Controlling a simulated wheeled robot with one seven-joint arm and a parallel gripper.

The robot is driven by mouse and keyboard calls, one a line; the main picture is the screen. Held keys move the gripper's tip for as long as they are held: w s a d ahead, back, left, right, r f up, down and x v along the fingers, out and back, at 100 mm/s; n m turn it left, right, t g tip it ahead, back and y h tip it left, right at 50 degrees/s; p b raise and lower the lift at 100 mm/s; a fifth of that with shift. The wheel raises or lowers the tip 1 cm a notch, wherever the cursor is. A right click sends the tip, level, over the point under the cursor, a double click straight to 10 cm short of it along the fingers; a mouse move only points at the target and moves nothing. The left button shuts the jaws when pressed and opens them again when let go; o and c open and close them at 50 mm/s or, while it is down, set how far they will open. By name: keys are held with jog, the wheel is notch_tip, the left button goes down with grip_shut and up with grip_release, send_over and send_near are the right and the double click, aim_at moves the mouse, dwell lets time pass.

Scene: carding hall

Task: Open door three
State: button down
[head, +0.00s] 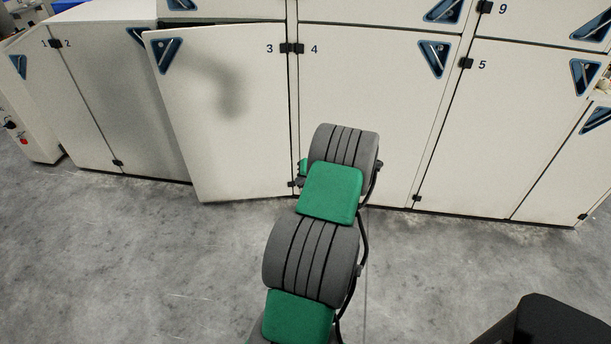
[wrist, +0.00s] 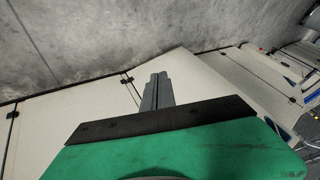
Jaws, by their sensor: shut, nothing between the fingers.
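Door three (head: 225,120) is a cream panel hinged on its right side, beside the printed 3. It stands ajar: its left edge juts out from the machine front, and a dark gap shows above its top. Its blue triangular recessed handle (head: 168,54) is at the upper left corner. In the wrist view, which is upside down, door three (wrist: 200,85) slants out beside the lower hinge. My gripper (wrist: 156,76) is shut and empty, in front of the panels near that hinge; I cannot tell whether it touches. In the head view my arm hides it.
Door four (head: 365,95) is closed to the right, with its handle (head: 434,58) at upper right. Door two (head: 120,95) is closed to the left, partly covered by door three. Door five (head: 495,130) is further right. The grey concrete floor (head: 130,260) is clear in front.

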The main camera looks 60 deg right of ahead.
jog(key=w, duration=0.1)
jog(key=w+a+f, duration=0.1)
jog(key=w, duration=0.1)
jog(key=w+a+f+p, duration=0.1)
jog(key=w, duration=0.1)
jog(key=shift+f, duration=0.2)
